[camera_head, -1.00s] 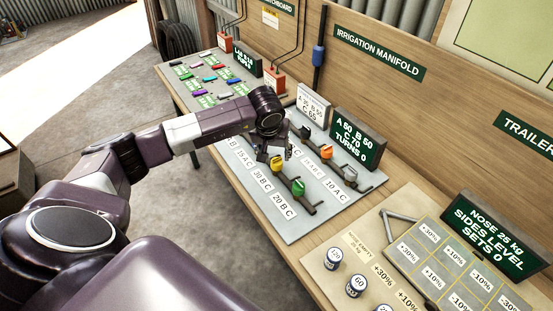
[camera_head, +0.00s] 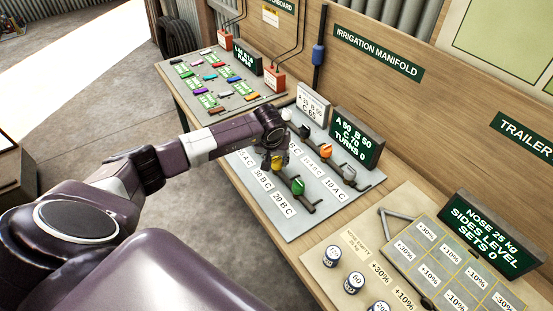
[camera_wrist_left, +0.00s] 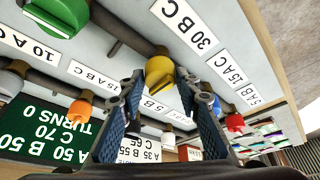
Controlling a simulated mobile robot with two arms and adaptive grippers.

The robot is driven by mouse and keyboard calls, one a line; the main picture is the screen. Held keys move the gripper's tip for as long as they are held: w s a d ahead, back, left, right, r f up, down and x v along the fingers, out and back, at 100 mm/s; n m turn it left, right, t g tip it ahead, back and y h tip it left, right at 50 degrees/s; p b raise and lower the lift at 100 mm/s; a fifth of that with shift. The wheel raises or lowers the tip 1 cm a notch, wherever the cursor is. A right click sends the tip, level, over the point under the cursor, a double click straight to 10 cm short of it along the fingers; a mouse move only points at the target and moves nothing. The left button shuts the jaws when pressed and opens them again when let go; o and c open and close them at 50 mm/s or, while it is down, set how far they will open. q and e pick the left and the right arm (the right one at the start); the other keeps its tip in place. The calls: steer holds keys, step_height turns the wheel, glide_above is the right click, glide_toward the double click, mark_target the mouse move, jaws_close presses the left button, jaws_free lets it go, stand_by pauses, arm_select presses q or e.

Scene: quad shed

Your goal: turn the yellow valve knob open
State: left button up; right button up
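The yellow valve knob (camera_head: 277,163) sits on a dark pipe of the grey manifold board (camera_head: 330,200), partly covered by my left gripper (camera_head: 273,155) in the head view. In the left wrist view the yellow knob (camera_wrist_left: 160,74) shows at the tips of my left gripper (camera_wrist_left: 160,80). The two fingers are apart, one on each side of the knob, with a gap visible between them. I cannot tell whether either finger touches it. A label reading 30 B C (camera_wrist_left: 188,25) lies near the knob. My right gripper is not in view.
Near the yellow knob are a green knob (camera_head: 297,187), an orange knob (camera_head: 325,151) and a grey knob (camera_head: 349,171). A dark display (camera_head: 357,138) reads A 50, B 50, C 70, TURNS 0. The trailer board (camera_head: 330,258) with cans lies to the right.

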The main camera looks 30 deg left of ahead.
arm_select(q)
steer(key=c, duration=0.6)
steer(key=n+y+b, duration=0.1)
steer(key=n+b, duration=0.2)
steer(key=shift+w+d+f, duration=0.1)
steer(key=shift+f, duration=0.05)
steer(key=n+g+b, duration=0.1)
steer(key=n+b, duration=0.1)
steer(key=n+g+y+b, duration=0.1)
steer(key=n+b, duration=0.1)
steer(key=n, duration=0.1)
steer(key=shift+w+d+b, duration=0.1)
steer(key=shift+w+b, duration=0.05)
steer(key=shift+b, duration=0.25)
steer(key=n+g+b, duration=0.1)
steer(key=n, duration=0.2)
steer(key=n+g+b, duration=0.1)
steer(key=n+b, duration=0.1)
steer(key=shift+w+n+y+b, duration=0.1)
steer(key=shift+n+y+b, duration=0.2)
steer(key=shift+n+y, duration=0.1)
steer(key=shift+r+n+g+b, duration=0.2)
steer(key=shift+n+g+b, duration=0.7)
steer(key=shift+n, duration=1.1)
steer(key=shift+h, duration=0.3)
steer(key=shift+n, duration=0.3)
